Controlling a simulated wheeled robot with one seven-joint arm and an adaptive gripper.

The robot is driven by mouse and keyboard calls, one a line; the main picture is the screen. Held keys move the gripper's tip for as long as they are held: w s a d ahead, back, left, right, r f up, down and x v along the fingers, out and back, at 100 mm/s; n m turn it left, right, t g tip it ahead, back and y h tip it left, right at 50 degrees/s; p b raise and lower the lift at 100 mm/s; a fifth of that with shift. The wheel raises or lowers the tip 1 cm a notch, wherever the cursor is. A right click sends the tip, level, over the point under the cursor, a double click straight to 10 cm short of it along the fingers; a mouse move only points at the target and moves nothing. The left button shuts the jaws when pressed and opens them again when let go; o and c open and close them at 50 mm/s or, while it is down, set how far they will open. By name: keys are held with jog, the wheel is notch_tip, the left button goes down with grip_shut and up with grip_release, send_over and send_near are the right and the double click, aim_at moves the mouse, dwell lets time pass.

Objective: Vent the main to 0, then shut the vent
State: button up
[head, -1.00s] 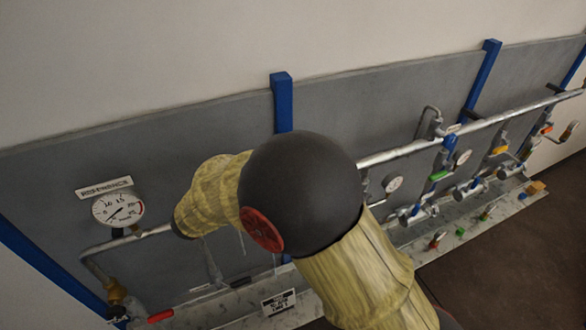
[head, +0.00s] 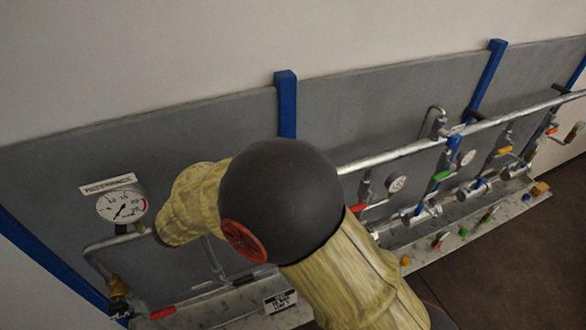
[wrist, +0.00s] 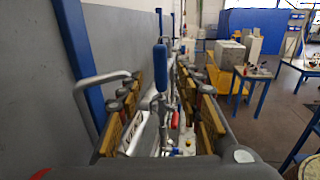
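The main, a long grey pipe (head: 400,153), runs along the grey panel in the head view. A hooked grey pipe (head: 432,116) rises from a fitting above it. In the wrist view, an upright blue lever handle (wrist: 160,68) stands between my gripper's fingers (wrist: 165,108), with visible room on both sides. The yellow-padded fingers are apart and hold nothing that I can see. A curved grey pipe (wrist: 98,80) lies left of them. A label (wrist: 133,132) is partly hidden by the left finger. My gripper is hidden behind my arm in the head view.
A reference gauge (head: 122,206) hangs at the left, with a red handle (head: 162,313) below. Small gauges (head: 397,184) and branch valves with green (head: 441,176) and yellow handles (head: 505,150) line the right. In the wrist view, open floor (wrist: 262,115) and a table (wrist: 252,72) lie right.

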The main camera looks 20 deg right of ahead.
jog(key=s+a, duration=0.1)
jog(key=a, duration=0.6)
jog(key=shift+s+a, duration=0.1)
